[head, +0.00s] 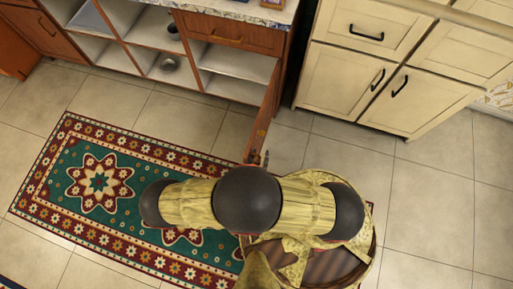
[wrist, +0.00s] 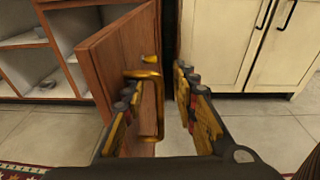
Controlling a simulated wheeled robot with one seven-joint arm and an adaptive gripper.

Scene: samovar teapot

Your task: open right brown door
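The right brown door (head: 264,118) stands swung well out from the brown cabinet in the head view, with open shelves to its left. In the wrist view the door (wrist: 112,58) fills the left centre, with a brass handle (wrist: 158,105) near its free edge. My gripper (wrist: 160,88) is open, its two fingers spread. The left finger is at the handle and overlaps it in the picture; I cannot tell if they touch. The right finger is apart, beyond the door's edge. In the head view my arm hides most of the gripper.
Cream cabinets (head: 345,80) with black handles stand to the right of the brown cabinet, past a narrow dark gap. A patterned rug (head: 60,165) lies on the tiled floor at left. Metal bowls sit on the open shelves. Tiled floor (head: 440,200) at right is clear.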

